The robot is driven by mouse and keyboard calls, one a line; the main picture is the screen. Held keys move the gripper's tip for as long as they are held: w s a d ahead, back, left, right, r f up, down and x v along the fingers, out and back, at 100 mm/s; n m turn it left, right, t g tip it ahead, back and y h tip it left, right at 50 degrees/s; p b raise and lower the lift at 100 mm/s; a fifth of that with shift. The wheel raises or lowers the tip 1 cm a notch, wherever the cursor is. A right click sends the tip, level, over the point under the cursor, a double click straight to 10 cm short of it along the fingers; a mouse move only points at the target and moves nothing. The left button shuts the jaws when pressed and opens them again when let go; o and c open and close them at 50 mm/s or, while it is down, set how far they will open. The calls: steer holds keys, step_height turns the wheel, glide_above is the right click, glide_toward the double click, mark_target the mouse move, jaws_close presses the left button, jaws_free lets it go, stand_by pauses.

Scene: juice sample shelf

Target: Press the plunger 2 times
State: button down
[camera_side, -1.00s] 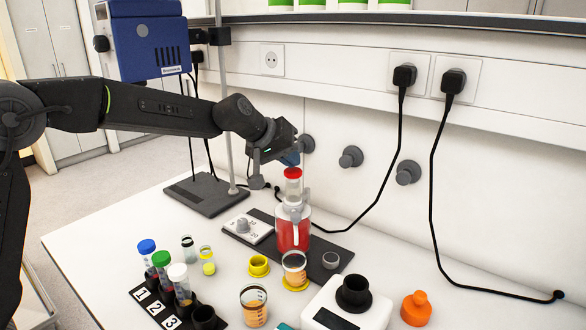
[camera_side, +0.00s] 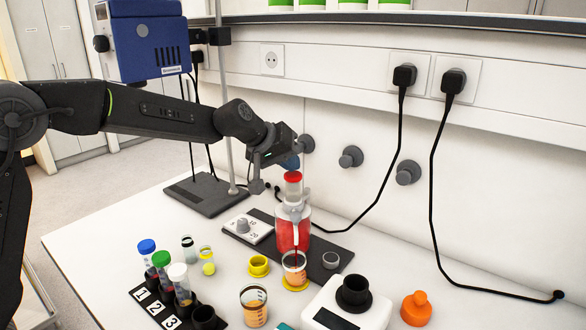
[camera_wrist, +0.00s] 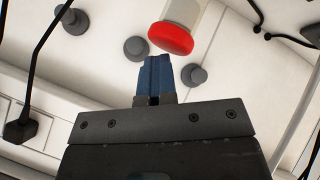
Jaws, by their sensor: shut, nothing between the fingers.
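The dispenser bottle (camera_side: 290,228) holds red juice and stands upright on a dark board. Its plunger has a clear column with a red cap (camera_side: 292,177); the cap also shows in the wrist view (camera_wrist: 170,39). My gripper (camera_side: 290,161) is shut and empty, its blue fingertips just above the red cap in the side view. In the wrist view the blue fingers (camera_wrist: 158,75) are together, close to the cap; exact contact is hard to tell. A small cup (camera_side: 294,266) stands below the spout, and a thin red stream shows between spout and cup.
A white dial block (camera_side: 248,229) and a yellow ring cup (camera_side: 258,266) are near the bottle. A tube rack (camera_side: 169,309) stands front left, a white device (camera_side: 340,312) front right. The stand pole (camera_side: 226,110) rises behind my gripper.

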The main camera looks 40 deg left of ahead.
steer(key=shift+r, duration=1.25)
steer(key=shift+r, duration=0.15)
steer(key=shift+r, duration=2.4)
stand_by(0.4)
step_height(320, 180, up, 4)
steer(key=shift+f, duration=0.1)
stand_by(0.3)
glide_above(291, 173)
steer(key=shift+f, duration=4.4)
